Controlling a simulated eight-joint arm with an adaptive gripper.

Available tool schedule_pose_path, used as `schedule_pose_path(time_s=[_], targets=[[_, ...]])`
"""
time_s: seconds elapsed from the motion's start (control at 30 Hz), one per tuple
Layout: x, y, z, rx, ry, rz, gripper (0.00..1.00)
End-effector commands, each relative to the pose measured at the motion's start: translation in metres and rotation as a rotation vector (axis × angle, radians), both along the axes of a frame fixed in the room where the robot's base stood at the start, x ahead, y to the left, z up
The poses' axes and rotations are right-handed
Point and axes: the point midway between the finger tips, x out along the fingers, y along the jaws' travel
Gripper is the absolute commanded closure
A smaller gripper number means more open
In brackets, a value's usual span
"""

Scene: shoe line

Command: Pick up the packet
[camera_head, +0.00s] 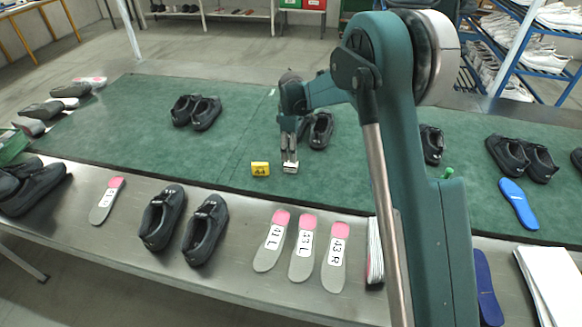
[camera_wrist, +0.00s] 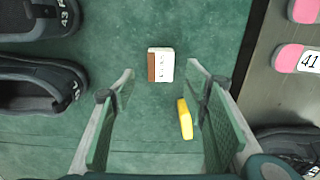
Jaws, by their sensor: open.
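The packet (camera_wrist: 161,65) is a small white block with a brown end and dark print, lying on the green mat. In the wrist view it sits ahead of and between my finger tips, with clear mat on both sides. In the head view the packet (camera_head: 291,168) shows as a pale patch just below my gripper (camera_head: 289,157). My gripper (camera_wrist: 160,82) is open with nothing between its fingers. It points down over the mat; the height gap to the packet is hard to judge.
A yellow number block (camera_head: 260,168) stands left of the packet; in the wrist view the yellow block (camera_wrist: 185,118) is near the right finger. Black shoes (camera_head: 320,130) stand behind my gripper. Labelled insoles (camera_head: 303,247) and black shoes (camera_head: 205,230) lie on the metal front edge.

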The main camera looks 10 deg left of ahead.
Motion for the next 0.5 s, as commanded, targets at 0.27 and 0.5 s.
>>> schedule_pose_path(time_s=[0.27, 0.5], targets=[[0.000, 0.000, -0.007, 0.000, 0.000, 0.000, 0.55], [0.000, 0.000, -0.024, 0.000, 0.000, 0.000, 0.55]])
